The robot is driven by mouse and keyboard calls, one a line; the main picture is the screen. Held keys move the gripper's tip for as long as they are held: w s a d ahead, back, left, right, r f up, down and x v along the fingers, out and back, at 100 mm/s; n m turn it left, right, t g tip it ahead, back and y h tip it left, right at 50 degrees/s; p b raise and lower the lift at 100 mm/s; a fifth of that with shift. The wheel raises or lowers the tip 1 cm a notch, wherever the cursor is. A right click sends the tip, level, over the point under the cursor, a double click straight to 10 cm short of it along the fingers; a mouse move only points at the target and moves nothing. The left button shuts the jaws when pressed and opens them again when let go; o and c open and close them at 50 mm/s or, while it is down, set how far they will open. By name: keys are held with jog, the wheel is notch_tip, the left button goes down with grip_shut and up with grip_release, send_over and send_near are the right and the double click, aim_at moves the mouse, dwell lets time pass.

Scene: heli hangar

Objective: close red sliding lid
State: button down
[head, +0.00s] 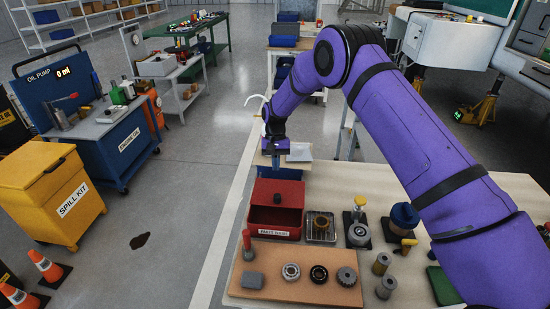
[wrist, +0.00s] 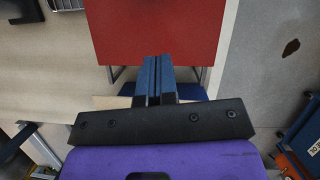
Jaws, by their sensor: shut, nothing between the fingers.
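The red parts-wash box (head: 258,230) stands on the near workbench, with a label on its front. Its red sliding lid (head: 262,190) covers the back part and carries a dark knob. A darker opening shows in front of the lid. My gripper (head: 276,174) is at the far edge of the lid, its blue fingers shut and empty. In the wrist view the closed fingertips (wrist: 158,60) overlap the edge of the red lid (wrist: 160,28). I cannot tell whether they touch it.
A wooden tray (head: 300,288) with bearings and a red-handled tool lies in front of the box. A wire basket (head: 320,228) and a yellow-topped stamp-like tool (head: 359,232) stand close on its right. Open floor lies left of the bench.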

aim_at(276, 192)
jog(key=x, duration=0.5)
jog(key=shift+f, duration=0.1)
jog(key=s, duration=0.3)
jog(key=shift+s, duration=0.45)
jog(key=shift+s, duration=0.1)
jog(key=s, duration=0.3)
jog(key=s+a, duration=0.1)
jog(key=s, duration=0.4)
jog(key=shift+s+a, duration=0.35)
jog(key=shift+a, duration=0.05)
